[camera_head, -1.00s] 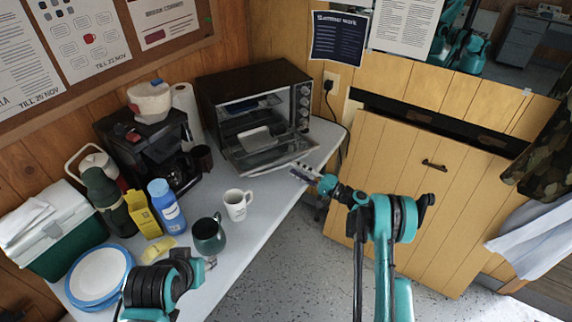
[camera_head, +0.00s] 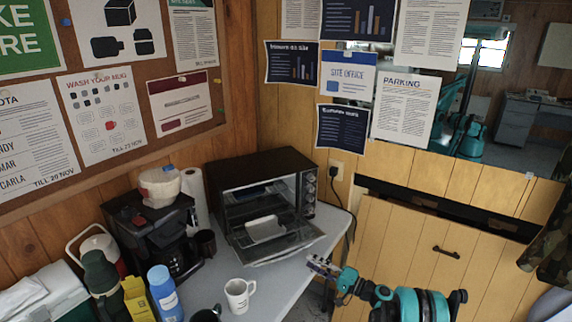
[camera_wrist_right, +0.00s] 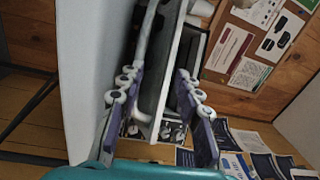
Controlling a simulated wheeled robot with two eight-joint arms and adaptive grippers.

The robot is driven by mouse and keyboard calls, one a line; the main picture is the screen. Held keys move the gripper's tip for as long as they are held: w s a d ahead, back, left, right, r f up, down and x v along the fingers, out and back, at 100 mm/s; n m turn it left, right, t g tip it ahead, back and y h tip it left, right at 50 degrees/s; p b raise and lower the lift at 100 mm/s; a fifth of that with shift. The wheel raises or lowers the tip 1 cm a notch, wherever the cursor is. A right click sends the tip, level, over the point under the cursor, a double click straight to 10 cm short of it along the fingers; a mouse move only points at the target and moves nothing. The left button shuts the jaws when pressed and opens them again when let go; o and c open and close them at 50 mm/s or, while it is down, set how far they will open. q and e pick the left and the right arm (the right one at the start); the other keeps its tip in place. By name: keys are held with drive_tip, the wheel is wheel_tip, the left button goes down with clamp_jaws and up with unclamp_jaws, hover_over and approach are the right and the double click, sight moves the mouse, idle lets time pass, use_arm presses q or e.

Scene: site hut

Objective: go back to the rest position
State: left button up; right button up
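My right gripper (camera_head: 322,265) is just off the front right corner of the toaster oven's lowered door, near the table edge. In the right wrist view my right gripper (camera_wrist_right: 160,110) has its two fingers well apart, one on each side of the picture. The oven (camera_wrist_right: 168,80) shows in the gap beyond them, and I see nothing held. Whether a finger touches the door I cannot tell. My left gripper is not in the head view.
The toaster oven (camera_head: 265,165) stands at the table's back corner, its door (camera_head: 275,240) down and a light tray inside. A white mug (camera_head: 239,295), blue bottle (camera_head: 163,290) and coffee maker (camera_head: 140,225) stand left.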

drive_tip(key=s+a+r+n+g+h, duration=0.35)
drive_tip(key=s+r+h, duration=0.35)
drive_tip(key=s+r, duration=0.6)
drive_tip(key=s+d+n+h, duration=0.1)
drive_tip(key=s+d+h, duration=0.3)
drive_tip(key=s, duration=0.8)
drive_tip(key=s+d+n+h, duration=0.1)
drive_tip(key=s+d+h, duration=0.3)
drive_tip(key=s, duration=0.9)
drive_tip(key=shift+s+f+h, duration=0.25)
drive_tip(key=shift+s+h, duration=0.05)
drive_tip(key=shift+n, duration=0.25)
